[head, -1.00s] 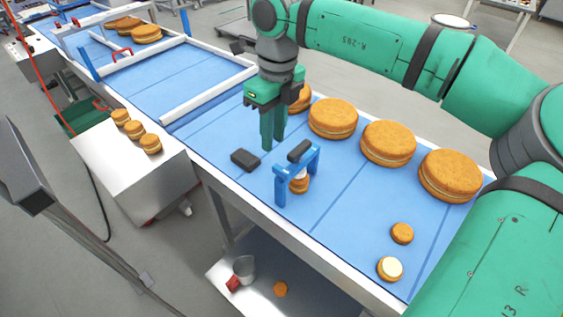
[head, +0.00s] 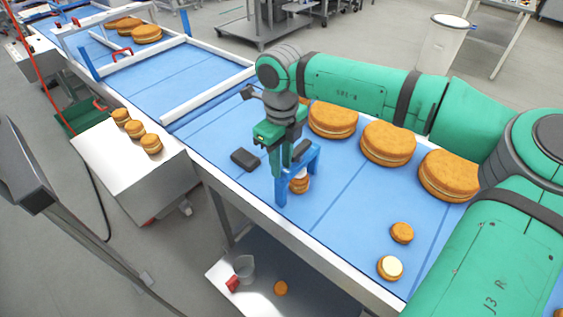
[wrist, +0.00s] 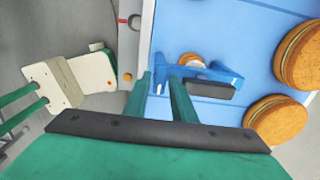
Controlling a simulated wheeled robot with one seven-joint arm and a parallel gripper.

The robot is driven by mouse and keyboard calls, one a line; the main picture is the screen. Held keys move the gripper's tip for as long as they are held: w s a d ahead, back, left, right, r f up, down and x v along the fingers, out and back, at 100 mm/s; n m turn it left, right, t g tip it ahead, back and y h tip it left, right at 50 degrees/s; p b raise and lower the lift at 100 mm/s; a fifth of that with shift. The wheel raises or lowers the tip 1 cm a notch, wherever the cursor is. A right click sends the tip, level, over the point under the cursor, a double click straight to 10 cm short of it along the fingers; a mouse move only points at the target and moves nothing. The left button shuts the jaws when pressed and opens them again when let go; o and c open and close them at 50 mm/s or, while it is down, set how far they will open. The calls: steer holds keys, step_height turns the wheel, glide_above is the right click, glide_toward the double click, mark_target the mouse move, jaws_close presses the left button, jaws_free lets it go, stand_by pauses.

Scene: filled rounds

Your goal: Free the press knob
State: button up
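A small blue press frame (head: 312,165) stands on the blue belt; it also shows in the wrist view (wrist: 222,72). A dark block (head: 303,150) lies on its crossbar; in the wrist view this block (wrist: 210,88) sits right of my fingers. I cannot make out a separate press knob; it may be hidden under the block or behind my gripper. A filled round (head: 300,184) with a pale top is under the frame. My gripper (head: 281,172) points down at the frame's left side, fingers apart and empty in the wrist view (wrist: 161,80). Contact with the frame is unclear.
A second dark block (head: 245,159) lies on the belt left of the frame. Several large filled rounds (head: 388,143) line the belt's far side. Two small rounds (head: 402,233) lie to the right. A steel side table (head: 135,175) holds small rounds. The belt's right middle is clear.

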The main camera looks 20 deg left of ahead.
steer(key=shift+f, duration=0.1)
steer(key=shift+w, duration=0.1)
jaws_close()
steer(key=shift+n, duration=0.3)
steer(key=n, duration=0.2)
steer(key=shift+n, duration=0.4)
steer(key=n, duration=1)
steer(key=shift+n, duration=2.2)
